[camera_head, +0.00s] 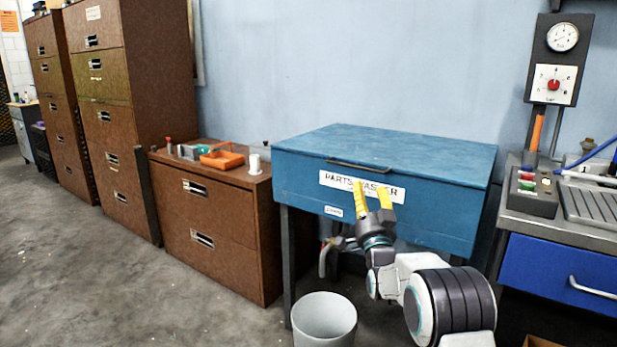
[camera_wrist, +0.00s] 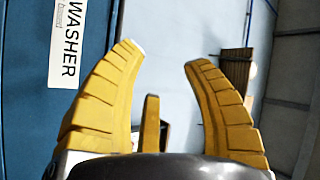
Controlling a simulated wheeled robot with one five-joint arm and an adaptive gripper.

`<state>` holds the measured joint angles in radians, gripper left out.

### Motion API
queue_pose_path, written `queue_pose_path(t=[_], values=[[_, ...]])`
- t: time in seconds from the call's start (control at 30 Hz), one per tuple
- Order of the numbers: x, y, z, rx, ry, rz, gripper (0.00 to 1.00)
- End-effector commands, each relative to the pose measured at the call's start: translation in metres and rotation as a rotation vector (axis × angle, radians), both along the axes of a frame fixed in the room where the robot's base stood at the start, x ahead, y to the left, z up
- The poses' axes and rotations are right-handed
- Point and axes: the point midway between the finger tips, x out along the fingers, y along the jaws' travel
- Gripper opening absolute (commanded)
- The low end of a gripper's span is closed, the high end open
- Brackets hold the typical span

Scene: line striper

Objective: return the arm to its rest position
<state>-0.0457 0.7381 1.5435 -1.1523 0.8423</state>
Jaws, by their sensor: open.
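My gripper (camera_head: 372,196) has yellow fingers and is raised in front of the blue parts washer (camera_head: 400,152). In the head view its fingers overlap the white label on the washer's front, and I cannot tell whether they touch it. The washer's lid is shut. My arm reaches up from the lower right of the head view.
A grey bin (camera_head: 324,322) stands on the floor below the washer. A low brown cabinet (camera_head: 222,225) holding an orange tray (camera_head: 222,158) is to the left, with tall cabinets beyond. A bench with a blue drawer (camera_head: 562,272) is at right. The floor at left is clear.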

Motion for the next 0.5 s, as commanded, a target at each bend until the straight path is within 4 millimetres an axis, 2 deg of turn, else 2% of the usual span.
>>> queue_pose_path(t=[0.03, 0.13, 0.27, 0.37, 0.5], values=[[-0.006, -0.002, 0.032, -0.030, 0.052, -0.015, 0.45], [-0.021, -0.006, 0.060, -0.109, 0.200, -0.043, 0.45], [-0.054, -0.011, 0.085, -0.222, 0.402, -0.062, 0.45], [-0.089, -0.015, 0.099, -0.310, 0.558, -0.062, 0.45], [-0.152, -0.020, 0.113, -0.436, 0.769, -0.041, 0.45]])
